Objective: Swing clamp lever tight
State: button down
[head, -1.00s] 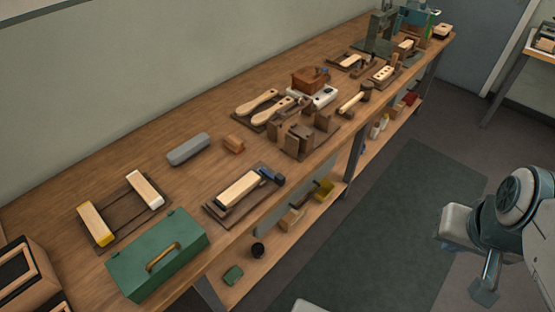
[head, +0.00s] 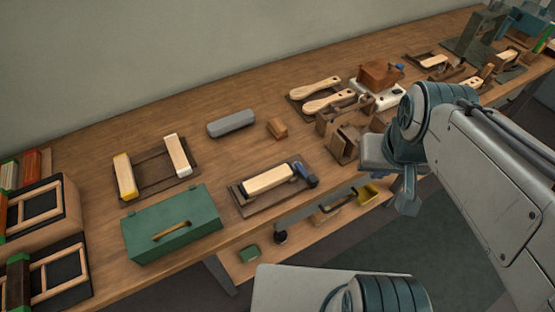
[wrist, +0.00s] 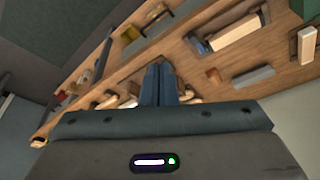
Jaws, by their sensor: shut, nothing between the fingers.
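A clamp fixture (head: 243,203) lies near the bench's front edge, holding a pale wooden block (head: 268,180). A dark blue clamp part (head: 306,174), seemingly the lever, sits at the block's right end; its exact angle is too small to tell. In the wrist view the block (wrist: 236,33) and the blue part (wrist: 202,47) show toward the upper right. My gripper (head: 408,207) is to the right of the fixture, in front of the bench in the head view, and apart from the lever. Its two teal fingers (wrist: 160,70) are together and empty in the wrist view.
A green box (head: 172,224) with a handle stands left of the fixture. A grey bar (head: 231,123) and a small wooden block (head: 278,128) lie behind it. Wooden stands (head: 350,140) crowd the bench near my arm. Bench top around the grey bar is clear.

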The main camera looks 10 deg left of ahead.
jog(key=shift+w+a, duration=0.15)
jog(key=shift+w, duration=0.2)
jog(key=shift+s, duration=0.1)
jog(key=w+a+f+n+t+h+b, duration=0.1)
jog(key=w+a+f+n+h+b, duration=0.1)
jog(key=a+f+n, duration=0.8)
jog(key=w+a+f+n+h+b, duration=0.3)
jog(key=a+f+n, duration=0.7)
jog(key=n, duration=0.5)
jog(key=shift+w+a+t+h, duration=0.4)
jog(key=shift+w+a+h, duration=0.3)
jog(key=shift+a+h, duration=0.4)
jog(key=shift+d, duration=0.25)
